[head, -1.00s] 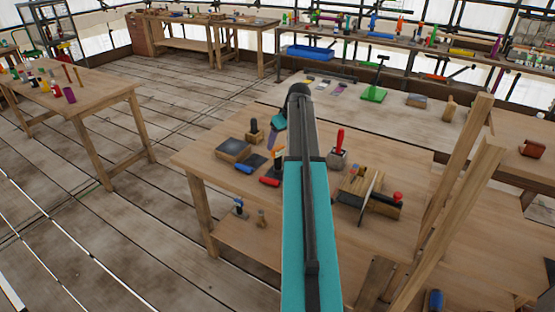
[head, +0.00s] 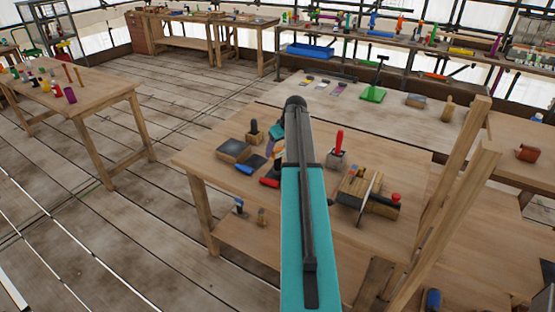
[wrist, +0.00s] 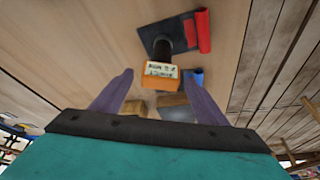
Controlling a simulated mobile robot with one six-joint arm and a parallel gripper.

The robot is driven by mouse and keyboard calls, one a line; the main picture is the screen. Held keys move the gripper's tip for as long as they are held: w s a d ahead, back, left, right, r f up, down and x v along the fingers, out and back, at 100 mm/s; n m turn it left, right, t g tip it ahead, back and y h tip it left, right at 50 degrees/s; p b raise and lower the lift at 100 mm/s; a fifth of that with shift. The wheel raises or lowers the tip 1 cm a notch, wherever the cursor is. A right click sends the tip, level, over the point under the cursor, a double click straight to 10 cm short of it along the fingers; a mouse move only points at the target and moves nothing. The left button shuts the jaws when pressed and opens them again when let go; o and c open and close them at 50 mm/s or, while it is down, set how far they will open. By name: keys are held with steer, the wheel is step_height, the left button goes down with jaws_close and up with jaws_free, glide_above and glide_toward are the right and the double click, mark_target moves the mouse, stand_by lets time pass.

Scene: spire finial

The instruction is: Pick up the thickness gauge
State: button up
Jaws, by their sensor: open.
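I cannot tell for sure which thing is the thickness gauge. The likeliest is a small orange piece with a white printed label (wrist: 161,76), a black cylinder rising beside it. In the wrist view it shows between the tips of my gripper (wrist: 158,80), whose two purple fingers are apart with nothing held. I cannot tell how far below the fingers it is. In the head view my own arm hides most of this spot, and only a bit of the teal gripper (head: 277,131) shows left of the arm, over the workbench (head: 215,185).
Close by lie a red-handled item (head: 269,182), a blue-handled item (head: 250,170), a dark-topped block (head: 234,150) and a black-knobbed block (head: 254,132). A red-handled tool (head: 339,148) and a wooden plane-like tool (head: 358,188) stand right of my arm. The bench's front left is clear.

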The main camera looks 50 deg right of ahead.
steer(key=shift+w+f, duration=0.25)
steer(key=shift+f, duration=0.35)
steer(key=c, duration=1.4)
steer(key=shift+o, duration=0.2)
steer(key=shift+r, duration=0.25)
steer(key=shift+r+b, duration=0.8)
steer(key=shift+r, duration=0.55)
steer(key=shift+s+a+r, duration=0.15)
steer(key=shift+s, duration=0.1)
steer(key=s+a+b, duration=0.2)
steer(key=s+a, duration=0.2)
steer(key=s, duration=0.2)
steer(key=s+a+r+b, duration=0.1)
steer(key=s+a+b, duration=0.1)
steer(key=s, duration=0.5)
steer(key=shift+s+a+r, duration=0.2)
steer(key=shift+a+r, duration=0.1)
steer(key=shift+a, duration=0.55)
